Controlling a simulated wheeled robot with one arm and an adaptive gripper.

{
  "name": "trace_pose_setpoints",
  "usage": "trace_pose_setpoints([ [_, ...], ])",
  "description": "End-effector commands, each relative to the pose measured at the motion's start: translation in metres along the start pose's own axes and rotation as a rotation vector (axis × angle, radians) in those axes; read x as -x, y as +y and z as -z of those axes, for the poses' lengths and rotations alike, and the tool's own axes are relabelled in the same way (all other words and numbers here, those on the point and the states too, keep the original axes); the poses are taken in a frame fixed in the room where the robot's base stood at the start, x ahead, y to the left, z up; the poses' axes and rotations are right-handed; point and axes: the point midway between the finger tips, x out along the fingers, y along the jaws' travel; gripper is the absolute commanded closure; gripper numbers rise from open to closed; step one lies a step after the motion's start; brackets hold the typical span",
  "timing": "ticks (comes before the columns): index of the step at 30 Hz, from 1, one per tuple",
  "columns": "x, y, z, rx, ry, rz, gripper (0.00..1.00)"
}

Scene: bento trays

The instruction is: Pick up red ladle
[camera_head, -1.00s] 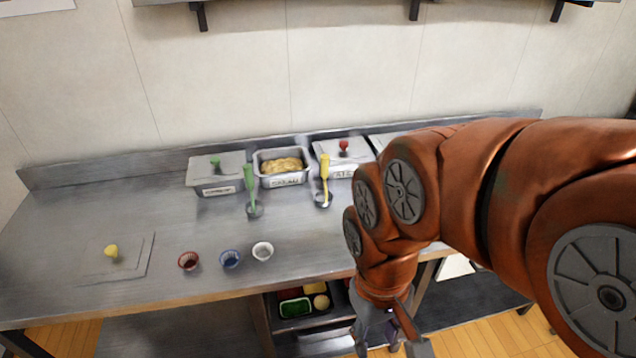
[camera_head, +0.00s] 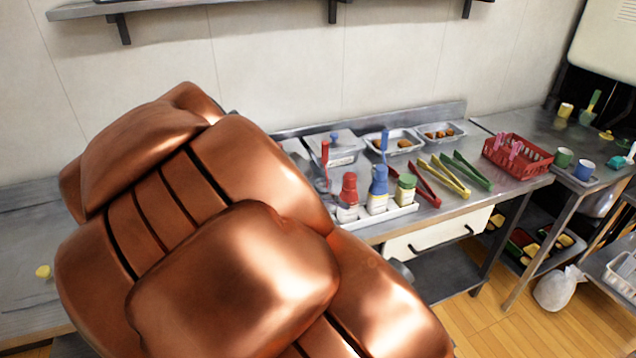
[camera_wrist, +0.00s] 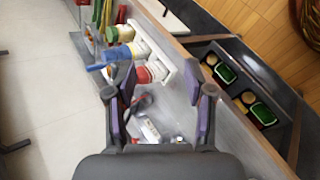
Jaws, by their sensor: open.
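The red ladle (camera_head: 325,156) stands with its red handle upright near the back of the counter in the head view. Its lower end is partly hidden by my arm and nearby things. My gripper (camera_wrist: 160,82) shows in the wrist view, with its two dark fingers spread apart and nothing held between them. A small dark and red shape (camera_wrist: 141,103) lies between the fingers there; I cannot tell whether it is part of the ladle. In the head view my arm hides the gripper.
A white caddy (camera_head: 400,215) holds a red bottle (camera_head: 348,190), a blue bottle (camera_head: 378,185) and a green-capped bottle (camera_head: 405,190). A blue ladle (camera_head: 385,147) stands behind them. Red, yellow and green tongs (camera_head: 466,170) lie to the right, before a red basket (camera_head: 535,165).

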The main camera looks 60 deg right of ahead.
Motion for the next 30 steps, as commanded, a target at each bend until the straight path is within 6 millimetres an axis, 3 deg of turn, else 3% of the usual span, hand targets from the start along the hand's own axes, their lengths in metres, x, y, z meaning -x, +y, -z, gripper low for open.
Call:
trace_pose_setpoints([
  [1,-0.014,0.024,0.006,0.024,-0.035,-0.099,0.47],
  [6,-0.033,0.106,0.035,0.178,-0.111,-0.420,0.47],
  [9,-0.039,0.141,0.063,0.320,-0.152,-0.580,0.47],
  [13,-0.051,0.166,0.110,0.549,-0.195,-0.748,0.47],
  [16,-0.067,0.170,0.151,0.754,-0.222,-0.844,0.47],
  [21,-0.109,0.150,0.212,1.090,-0.243,-0.924,0.47],
  [25,-0.136,0.130,0.240,1.273,-0.245,-0.941,0.47],
  [30,-0.154,0.116,0.255,1.383,-0.243,-0.943,0.47],
])
